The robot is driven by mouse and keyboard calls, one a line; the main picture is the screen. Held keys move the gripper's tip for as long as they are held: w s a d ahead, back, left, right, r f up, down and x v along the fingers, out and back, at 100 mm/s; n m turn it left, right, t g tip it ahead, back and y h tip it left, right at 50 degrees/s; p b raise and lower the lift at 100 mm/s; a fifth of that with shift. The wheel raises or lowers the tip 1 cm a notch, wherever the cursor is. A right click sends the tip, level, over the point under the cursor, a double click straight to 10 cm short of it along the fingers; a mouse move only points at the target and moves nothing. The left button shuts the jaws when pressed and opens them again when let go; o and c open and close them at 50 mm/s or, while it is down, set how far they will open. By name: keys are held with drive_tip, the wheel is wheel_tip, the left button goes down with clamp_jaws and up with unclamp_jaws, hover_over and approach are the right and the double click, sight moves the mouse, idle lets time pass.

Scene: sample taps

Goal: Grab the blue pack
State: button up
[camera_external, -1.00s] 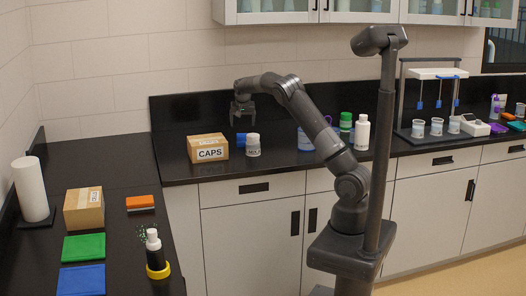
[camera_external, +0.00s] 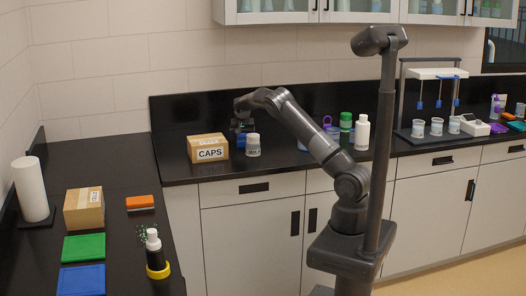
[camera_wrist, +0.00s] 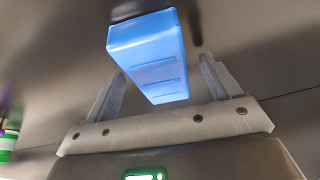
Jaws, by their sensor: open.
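My gripper (camera_wrist: 161,70) is open, with one grey finger to each side of the pack's near end. Gaps show between the fingers and the pack in that view; I cannot tell how deep it sits between them. In the external view my gripper (camera_external: 242,127) is low over the back counter, behind the CAPS box and the white-capped bottle. There the gripper hides most of the pack.
The cardboard CAPS box (camera_external: 208,148) stands just left of my gripper. A small labelled bottle (camera_external: 253,145) stands close on the right. A green-capped jar (camera_external: 346,122) and a white bottle (camera_external: 362,133) are further right. The black wall panel is behind.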

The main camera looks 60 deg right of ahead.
drive_tip(key=shift+d+f, duration=0.1)
drive_tip(key=shift+f, duration=0.1)
drive_tip(key=c, duration=1.2)
drive_tip(key=shift+r, duration=0.15)
